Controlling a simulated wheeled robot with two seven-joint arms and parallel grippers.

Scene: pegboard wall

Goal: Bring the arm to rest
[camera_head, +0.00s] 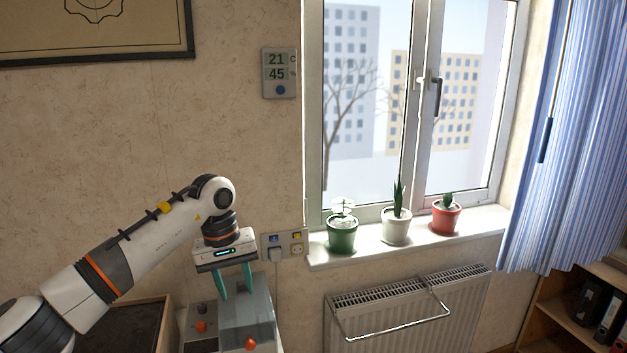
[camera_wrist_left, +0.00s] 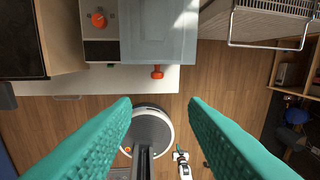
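My left arm comes in from the left in the head view, bent at the elbow, with its gripper (camera_head: 237,290) pointing down. Its two teal fingers are apart with nothing between them. The left wrist view shows the same open fingers (camera_wrist_left: 160,100), with floor and part of my own base far below between them. In the head view the gripper hangs over or in front of a grey box-like unit (camera_head: 248,325) with orange knobs; I cannot tell the exact gap. I see no right gripper in the head view.
A wall socket panel (camera_head: 284,243) with a plug is right of the gripper. A radiator (camera_head: 400,310) with a rail sits under the sill (camera_head: 400,243), which holds potted plants. A dark-topped tray or board (camera_head: 120,325) is at lower left. A shelf (camera_head: 560,310) stands far right.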

